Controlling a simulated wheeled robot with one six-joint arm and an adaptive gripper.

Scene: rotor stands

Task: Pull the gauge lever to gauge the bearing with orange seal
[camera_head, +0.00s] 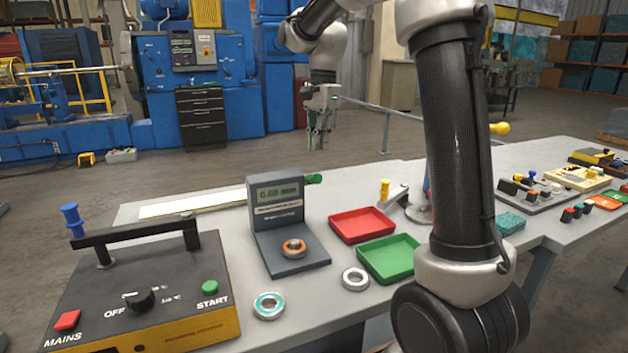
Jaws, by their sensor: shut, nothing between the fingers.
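The bearing with the orange seal (294,247) sits on the base plate of the grey gauge (276,205). The gauge's display appears to read 0.00 mm. The gauge lever shows as a green knob (314,179) at the gauge's upper right side. My gripper (318,145) hangs in the air, pointing down, above and beyond the far edge of the table, up and slightly right of the green knob. It is shut, empty and apart from the gauge.
A red tray (362,225) and a green tray (391,259) lie right of the gauge. A plain bearing (355,279) and a teal-sealed bearing (268,306) lie in front. A heater box with handle (140,290) stands left. My arm hides part of the table.

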